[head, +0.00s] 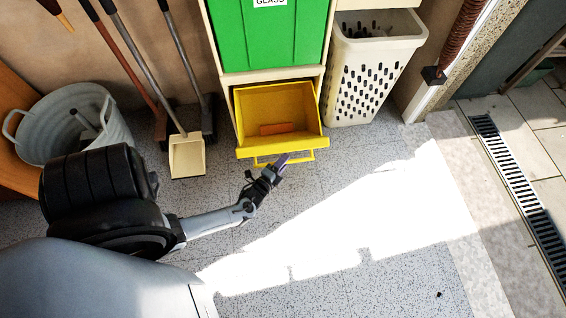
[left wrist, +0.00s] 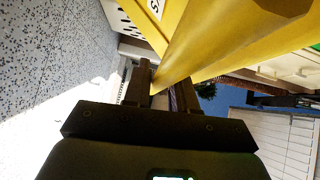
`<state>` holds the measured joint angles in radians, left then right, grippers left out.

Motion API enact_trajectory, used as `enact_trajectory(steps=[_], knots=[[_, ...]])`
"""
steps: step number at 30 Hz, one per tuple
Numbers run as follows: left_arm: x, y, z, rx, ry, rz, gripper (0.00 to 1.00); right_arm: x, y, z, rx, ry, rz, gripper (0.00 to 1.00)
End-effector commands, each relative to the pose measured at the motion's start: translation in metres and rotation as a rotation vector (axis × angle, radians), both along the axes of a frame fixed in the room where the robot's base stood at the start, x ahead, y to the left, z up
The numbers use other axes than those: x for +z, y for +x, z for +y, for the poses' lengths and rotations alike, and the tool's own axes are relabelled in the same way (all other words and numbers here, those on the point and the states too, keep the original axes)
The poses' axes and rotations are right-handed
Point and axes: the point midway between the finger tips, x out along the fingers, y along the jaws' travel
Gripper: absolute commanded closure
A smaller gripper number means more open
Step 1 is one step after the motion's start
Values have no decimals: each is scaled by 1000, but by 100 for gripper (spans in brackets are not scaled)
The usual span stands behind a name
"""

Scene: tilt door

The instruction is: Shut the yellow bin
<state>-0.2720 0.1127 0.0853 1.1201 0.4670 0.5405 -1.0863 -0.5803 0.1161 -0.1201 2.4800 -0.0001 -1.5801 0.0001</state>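The yellow bin (head: 247,112) is tilted open at the bottom of a cabinet, below a green bin. A small orange-brown block (head: 277,128) shows inside it. A yellow bar handle (head: 307,155) runs along its lower front edge. My right gripper is in neither view.
The green bin (head: 270,35) is above. A cream perforated basket (head: 372,70) stands to the right. A dustpan (head: 186,155), brooms and a grey tub (head: 75,115) stand to the left. The speckled floor in front is clear, with a bright sunlit patch.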

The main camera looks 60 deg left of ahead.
Motion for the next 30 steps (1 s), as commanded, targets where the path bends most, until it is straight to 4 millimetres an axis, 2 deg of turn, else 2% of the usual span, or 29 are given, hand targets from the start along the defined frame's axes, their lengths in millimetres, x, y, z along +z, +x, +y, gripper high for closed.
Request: enact_trajectory(steps=[1, 6, 14, 20, 26, 30], knots=[[0, 0, 0, 0, 0, 0, 77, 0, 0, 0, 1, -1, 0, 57], [0, 0, 0, 0, 0, 0, 100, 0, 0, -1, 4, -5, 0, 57], [0, 0, 0, 0, 0, 0, 100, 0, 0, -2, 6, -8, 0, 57], [7, 1, 1, -2, -10, 4, 100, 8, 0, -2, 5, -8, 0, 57], [25, 7, 4, -11, -52, 18, 100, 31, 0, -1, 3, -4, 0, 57], [43, 17, 8, -24, -102, 33, 100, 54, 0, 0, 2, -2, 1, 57]])
